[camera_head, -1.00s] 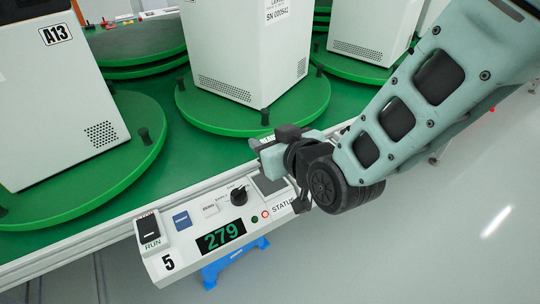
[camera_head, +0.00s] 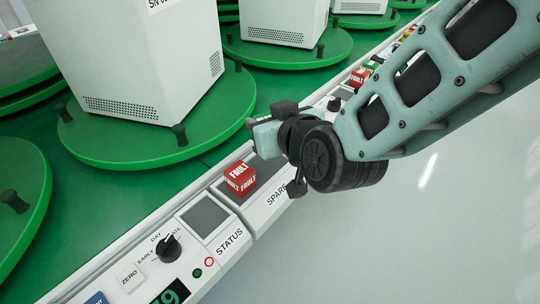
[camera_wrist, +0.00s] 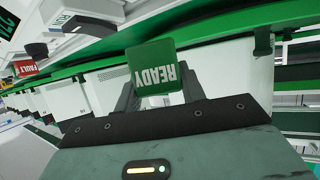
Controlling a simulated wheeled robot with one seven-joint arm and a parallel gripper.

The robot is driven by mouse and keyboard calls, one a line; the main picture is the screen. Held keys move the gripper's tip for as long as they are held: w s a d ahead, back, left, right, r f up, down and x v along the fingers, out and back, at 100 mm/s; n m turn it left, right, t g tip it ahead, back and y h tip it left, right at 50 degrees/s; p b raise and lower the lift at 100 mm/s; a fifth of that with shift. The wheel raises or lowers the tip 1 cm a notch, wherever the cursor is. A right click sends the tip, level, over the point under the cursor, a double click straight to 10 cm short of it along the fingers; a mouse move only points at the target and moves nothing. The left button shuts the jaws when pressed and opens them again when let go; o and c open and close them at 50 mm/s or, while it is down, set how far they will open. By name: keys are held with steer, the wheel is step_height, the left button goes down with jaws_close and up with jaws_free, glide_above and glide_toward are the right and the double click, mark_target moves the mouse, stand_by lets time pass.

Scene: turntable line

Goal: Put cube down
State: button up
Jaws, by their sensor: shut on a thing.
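A green cube marked READY (camera_wrist: 156,68) is between my fingers in the wrist view, its lettering upside down. My gripper (camera_head: 262,122) is shut on it, beyond the red cube and over the edge of the console strip in the head view. The READY cube cannot be made out there. The dark square pad of the STATUS panel (camera_head: 205,215) is bare.
A black selector knob (camera_head: 167,247) stands left of the STATUS pad. A green turntable (camera_head: 110,152) carries a white cabinet (camera_head: 135,55) just behind the strip, with black pegs on its rim. More coloured cubes (camera_head: 372,66) line the strip farther off.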

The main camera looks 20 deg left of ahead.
steer(key=shift+f+b, duration=0.55)
steer(key=shift+f, duration=2.85)
steer(key=shift+f, duration=0.2)
steer(key=o, duration=0.7)
steer(key=shift+s+d+r, duration=0.15)
steer(key=shift+s+r, duration=0.05)
steer(key=shift+r, duration=0.15)
steer(key=p+v, duration=0.1)
steer(key=v, duration=1)
steer(key=shift+s+d+r, duration=0.1)
steer(key=shift+s+d, duration=0.1)
